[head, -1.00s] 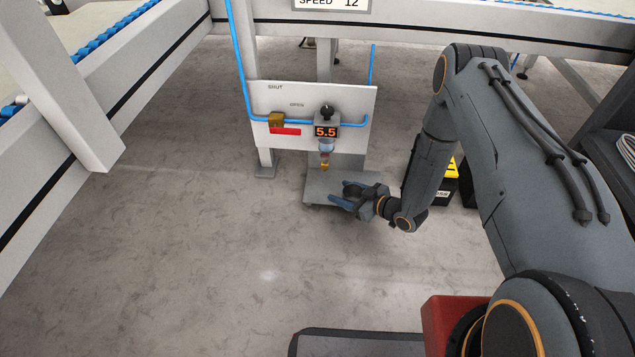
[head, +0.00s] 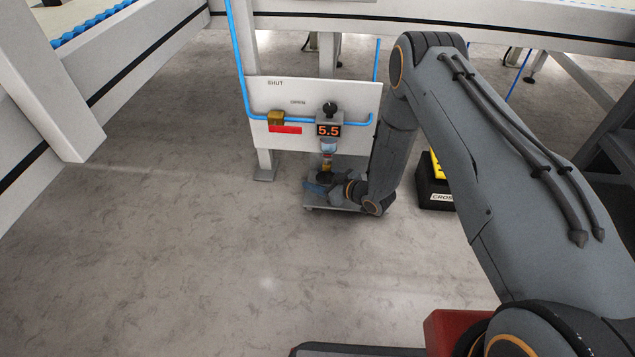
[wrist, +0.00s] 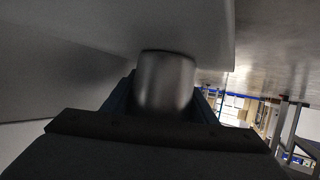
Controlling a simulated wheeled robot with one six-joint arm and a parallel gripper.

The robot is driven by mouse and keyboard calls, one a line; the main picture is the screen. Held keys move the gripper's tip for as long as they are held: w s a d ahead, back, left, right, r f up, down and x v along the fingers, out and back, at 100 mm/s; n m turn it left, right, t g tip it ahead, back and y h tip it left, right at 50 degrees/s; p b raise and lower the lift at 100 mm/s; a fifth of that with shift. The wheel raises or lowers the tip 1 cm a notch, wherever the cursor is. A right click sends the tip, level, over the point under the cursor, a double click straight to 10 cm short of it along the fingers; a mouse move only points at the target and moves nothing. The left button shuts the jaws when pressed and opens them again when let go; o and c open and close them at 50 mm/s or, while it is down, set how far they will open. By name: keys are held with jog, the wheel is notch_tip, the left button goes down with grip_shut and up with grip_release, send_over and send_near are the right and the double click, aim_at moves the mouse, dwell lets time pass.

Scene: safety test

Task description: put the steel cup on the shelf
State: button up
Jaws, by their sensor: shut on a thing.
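The steel cup (wrist: 166,82) is a grey metal cylinder between my gripper's blue fingers in the wrist view. My gripper (head: 318,186) is shut on it. In the head view only a small dark round part of the cup shows by the fingers, under the amber-tipped nozzle of the panel. The shelf (head: 318,207) is a small grey plate below the panel, and my gripper is over it. Whether the cup touches the shelf cannot be told. In the wrist view a broad grey surface (wrist: 205,35) lies close beside the cup.
A white panel (head: 360,100) behind carries a blue pipe, a brass valve (head: 276,118), a red bar and a unit (head: 329,130) reading 5.5. Open floor (head: 180,260) lies to the left.

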dwell(0.3)
jog(key=o, duration=1.2)
jog(key=shift+f, duration=0.1)
jog(key=shift+c, duration=0.2)
jog(key=shift+s+d+r, duration=0.1)
jog(key=shift+r, duration=0.15)
jog(key=p+v, duration=0.5)
jog(key=v, duration=0.6)
jog(key=shift+s+d, duration=0.2)
jog(key=shift+d, duration=0.05)
jog(key=shift+w+r, duration=0.1)
